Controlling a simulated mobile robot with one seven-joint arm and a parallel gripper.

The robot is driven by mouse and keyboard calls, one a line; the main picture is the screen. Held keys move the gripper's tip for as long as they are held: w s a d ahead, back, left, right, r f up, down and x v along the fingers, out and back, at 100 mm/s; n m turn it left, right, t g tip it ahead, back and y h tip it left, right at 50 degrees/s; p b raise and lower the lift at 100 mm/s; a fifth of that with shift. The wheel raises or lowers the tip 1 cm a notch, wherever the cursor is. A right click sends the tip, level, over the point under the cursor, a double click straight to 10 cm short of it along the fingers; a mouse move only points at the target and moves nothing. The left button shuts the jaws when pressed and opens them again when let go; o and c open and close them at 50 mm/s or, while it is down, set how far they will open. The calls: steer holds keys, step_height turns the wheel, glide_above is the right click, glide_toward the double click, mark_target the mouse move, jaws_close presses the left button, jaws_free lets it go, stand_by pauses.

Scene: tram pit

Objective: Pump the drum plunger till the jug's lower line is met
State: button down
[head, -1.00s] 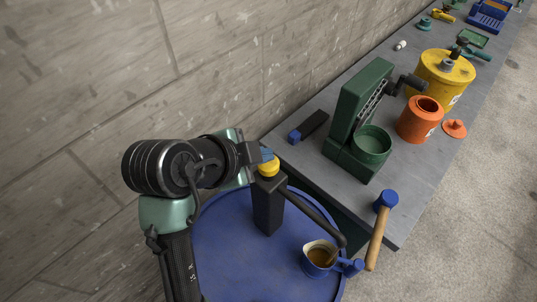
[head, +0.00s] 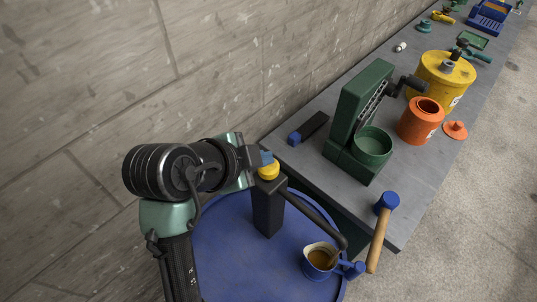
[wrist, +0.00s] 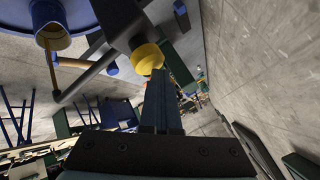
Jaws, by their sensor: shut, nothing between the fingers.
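The blue drum (head: 225,255) fills the lower middle of the head view. A black pump body (head: 268,212) rises from it, topped by a yellow plunger knob (head: 269,172). A dark spout (head: 318,218) runs from the pump toward a blue jug (head: 309,268) that holds brown liquid (head: 319,258). The jug's level lines cannot be read. My gripper (head: 265,158) is shut and empty, its fingertips right at the top of the knob. In the wrist view the knob (wrist: 147,58) is just beyond my fingertips (wrist: 160,78); whether they touch is unclear. The jug (wrist: 48,12) shows at upper left.
A grey bench (head: 300,152) runs to the upper right. It carries a green press (head: 362,105), an orange pot (head: 420,122), a yellow canister (head: 446,78) and a blue-headed mallet (head: 380,235) at the near edge. A block wall (head: 220,60) stands behind on the left.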

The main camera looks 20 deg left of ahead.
mark_target(264, 168)
steer(key=shift+r+p, duration=1.25)
steer(key=shift+r, duration=0.35)
step_height(264, 168, up, 5)
steer(key=p, duration=0.4)
